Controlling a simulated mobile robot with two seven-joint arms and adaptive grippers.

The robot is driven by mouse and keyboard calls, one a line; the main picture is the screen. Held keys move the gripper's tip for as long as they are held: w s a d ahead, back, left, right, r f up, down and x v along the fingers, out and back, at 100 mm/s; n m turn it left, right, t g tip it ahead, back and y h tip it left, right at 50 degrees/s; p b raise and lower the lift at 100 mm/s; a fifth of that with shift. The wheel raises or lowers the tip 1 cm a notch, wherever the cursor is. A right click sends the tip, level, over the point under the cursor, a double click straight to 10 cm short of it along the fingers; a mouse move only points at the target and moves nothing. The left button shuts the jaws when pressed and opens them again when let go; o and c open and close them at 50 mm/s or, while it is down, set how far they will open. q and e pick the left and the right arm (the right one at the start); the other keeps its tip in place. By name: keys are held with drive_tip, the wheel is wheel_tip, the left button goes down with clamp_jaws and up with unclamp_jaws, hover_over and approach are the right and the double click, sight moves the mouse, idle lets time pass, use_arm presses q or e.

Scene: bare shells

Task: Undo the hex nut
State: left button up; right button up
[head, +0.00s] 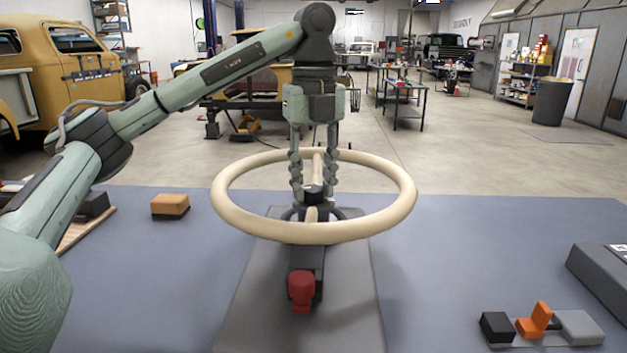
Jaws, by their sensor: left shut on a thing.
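A large cream ring-shaped wheel (230,210) lies roughly level above a dark stand on the bench. A dark hex nut (313,192) sits at its hub, partly hidden by fingers. My left gripper (314,188) points straight down at the hub, with one finger on each side of the nut, and is shut on it. The exact contact of the fingertips is hard to make out. My right gripper is not in view.
A red knob-like part (300,287) sticks out in front of the stand. An orange-brown block (170,205) lies at left. A small plate with black, orange and grey pieces (577,326) is at front right, near a dark box (600,280). Much of the blue-grey bench top (470,240) is clear.

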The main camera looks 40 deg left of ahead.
sight(313, 188)
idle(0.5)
use_arm(q)
drive_tip(key=o, duration=1.2)
drive_tip(key=shift+c, duration=0.2)
drive_tip(key=shift+r, duration=0.15)
wheel_tip(313, 188, up, 12)
